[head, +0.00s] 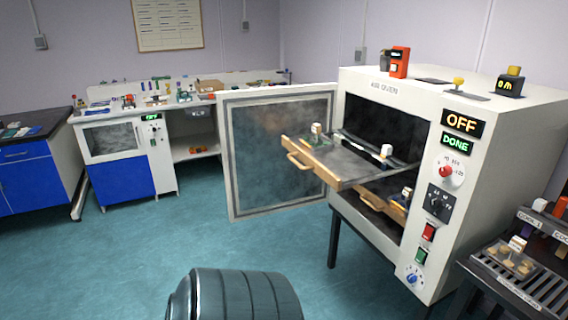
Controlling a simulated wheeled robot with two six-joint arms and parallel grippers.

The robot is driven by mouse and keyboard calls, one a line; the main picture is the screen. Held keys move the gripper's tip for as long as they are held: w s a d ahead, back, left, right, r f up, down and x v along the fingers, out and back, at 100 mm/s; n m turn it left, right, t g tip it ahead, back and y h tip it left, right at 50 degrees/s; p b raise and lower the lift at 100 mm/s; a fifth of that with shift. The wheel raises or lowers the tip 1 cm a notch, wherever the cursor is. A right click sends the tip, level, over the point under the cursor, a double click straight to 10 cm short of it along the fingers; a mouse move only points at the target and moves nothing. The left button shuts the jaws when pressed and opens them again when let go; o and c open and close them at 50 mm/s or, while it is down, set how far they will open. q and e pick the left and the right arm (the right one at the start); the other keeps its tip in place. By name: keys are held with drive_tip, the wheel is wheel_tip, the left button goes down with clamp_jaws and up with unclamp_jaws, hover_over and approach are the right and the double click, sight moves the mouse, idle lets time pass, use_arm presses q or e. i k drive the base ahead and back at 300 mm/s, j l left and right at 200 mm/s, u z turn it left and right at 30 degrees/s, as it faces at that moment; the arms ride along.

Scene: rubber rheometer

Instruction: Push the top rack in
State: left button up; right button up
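The top rack (345,172) is a grey tray with a wooden front edge and handle (299,160). It sticks well out of the open front of the air oven (400,107), level, toward the left. Small white-capped items stand on it, one (316,131) near its outer end and others (386,152) farther in. A lower rack (381,203) with a wooden front sits below it, much farther inside the oven. Neither of my grippers is in view.
The oven door (278,148) is swung wide open, behind and left of the rack. The panel reads OFF and DONE. A slatted cooling stand (535,285) is at the lower right.

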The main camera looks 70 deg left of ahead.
sight(340, 168)
drive_tip(key=u, duration=1.95)
